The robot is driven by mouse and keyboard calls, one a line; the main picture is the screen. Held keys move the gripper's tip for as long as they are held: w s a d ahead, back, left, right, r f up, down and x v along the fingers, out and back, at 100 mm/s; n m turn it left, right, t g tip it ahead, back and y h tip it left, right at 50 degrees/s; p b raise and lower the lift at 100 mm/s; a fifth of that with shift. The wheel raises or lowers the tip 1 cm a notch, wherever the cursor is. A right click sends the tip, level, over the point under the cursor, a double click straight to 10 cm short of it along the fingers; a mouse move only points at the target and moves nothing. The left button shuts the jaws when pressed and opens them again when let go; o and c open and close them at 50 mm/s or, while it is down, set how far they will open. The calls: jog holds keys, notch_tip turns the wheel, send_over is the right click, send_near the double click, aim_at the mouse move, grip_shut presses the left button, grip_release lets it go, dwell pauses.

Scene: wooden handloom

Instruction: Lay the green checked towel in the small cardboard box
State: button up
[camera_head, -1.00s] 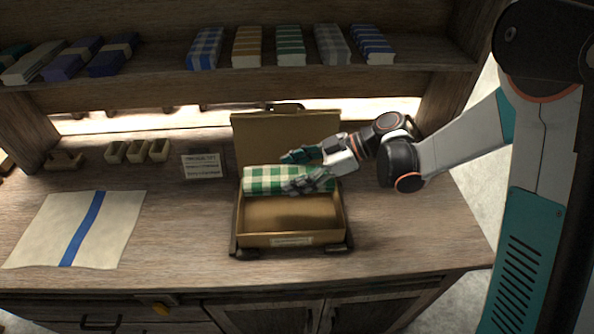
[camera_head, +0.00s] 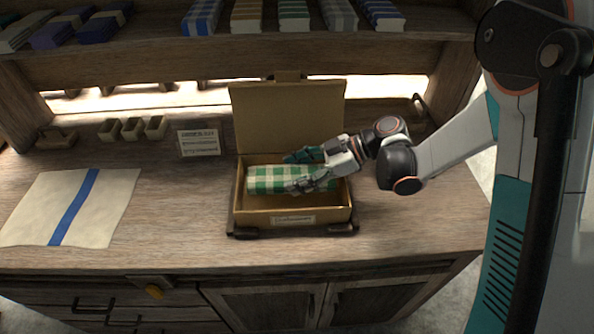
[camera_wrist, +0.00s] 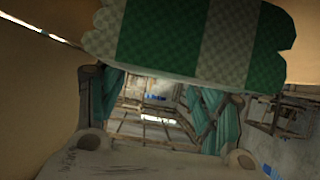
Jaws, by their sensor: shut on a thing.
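The green checked towel (camera_head: 265,180) is a rolled or folded green-and-white bundle inside the outline of the open small cardboard box (camera_head: 292,219). It lies crosswise in the back part of the box, in front of the raised lid (camera_head: 287,118). I cannot tell whether it touches the floor of the box. My gripper (camera_head: 298,172) reaches in from the right, its fingers shut on the towel from back and front. In the wrist view the towel (camera_wrist: 200,40) fills the top. The towel's underside is hidden in the head view.
A cream cloth with a blue stripe (camera_head: 72,205) lies flat at left. A small sign (camera_head: 199,143) and little wooden trays (camera_head: 132,128) stand behind. Folded towels (camera_head: 293,15) line the shelf above. The bench right of the box is clear.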

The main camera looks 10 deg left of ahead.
jog(key=shift+f, duration=0.35)
jog(key=o, duration=1.2)
jog(key=shift+d+r, duration=0.1)
jog(key=v, duration=1.1)
jog(key=shift+d, duration=0.35)
jog(key=shift+r, duration=0.15)
